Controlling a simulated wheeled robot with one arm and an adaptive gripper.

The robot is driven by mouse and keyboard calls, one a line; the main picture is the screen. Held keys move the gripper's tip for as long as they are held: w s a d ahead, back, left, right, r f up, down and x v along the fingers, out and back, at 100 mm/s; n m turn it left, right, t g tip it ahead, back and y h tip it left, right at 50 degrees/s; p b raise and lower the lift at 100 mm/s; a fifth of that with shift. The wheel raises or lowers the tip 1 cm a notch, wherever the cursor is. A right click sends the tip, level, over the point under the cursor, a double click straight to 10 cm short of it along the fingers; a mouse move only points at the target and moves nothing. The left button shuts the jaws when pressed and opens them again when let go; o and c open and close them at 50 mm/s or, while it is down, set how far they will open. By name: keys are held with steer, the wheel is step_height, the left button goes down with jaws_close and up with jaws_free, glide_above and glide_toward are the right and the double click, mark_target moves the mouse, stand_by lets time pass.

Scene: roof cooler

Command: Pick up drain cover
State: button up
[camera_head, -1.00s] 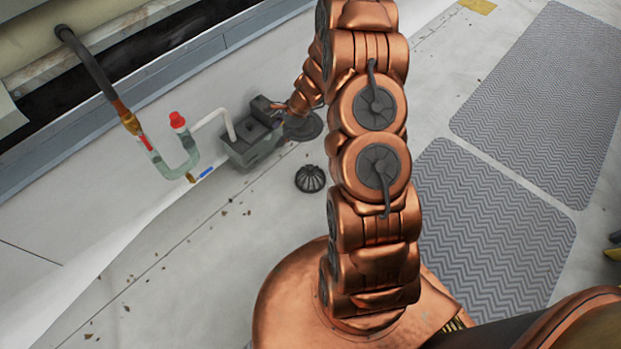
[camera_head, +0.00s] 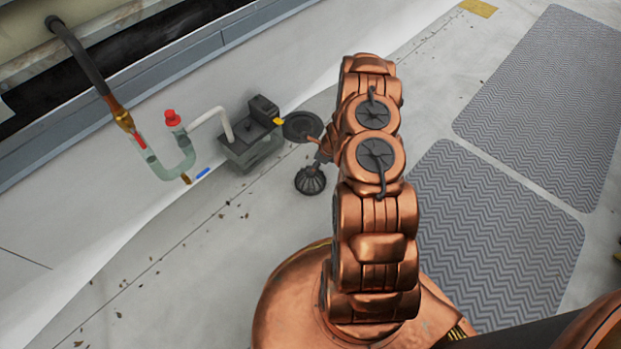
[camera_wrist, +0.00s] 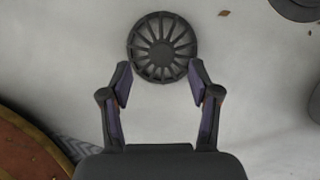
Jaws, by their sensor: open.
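The drain cover (camera_head: 310,180) is a dark, round, ribbed dome on the pale roof floor, left of my arm in the head view. In the wrist view the drain cover (camera_wrist: 162,47) shows from above as a spoked disc. In the head view my gripper (camera_head: 324,155) is small and partly hidden by my arm, by the cover's upper right. I cannot tell the height between the fingertips and the cover.
A dark flat disc (camera_head: 303,126) lies behind the cover, beside a grey pump box (camera_head: 252,135). A clear U-shaped trap (camera_head: 180,160) with a red cap hangs left of it. Grey textured mats (camera_head: 495,235) lie right of my arm. Small leaf debris dots the floor.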

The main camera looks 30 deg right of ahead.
mark_target(310, 176)
steer(key=shift+b+x, duration=1.15)
steer(key=shift+x, duration=1.55)
steer(key=shift+d, duration=0.1)
jaws_close()
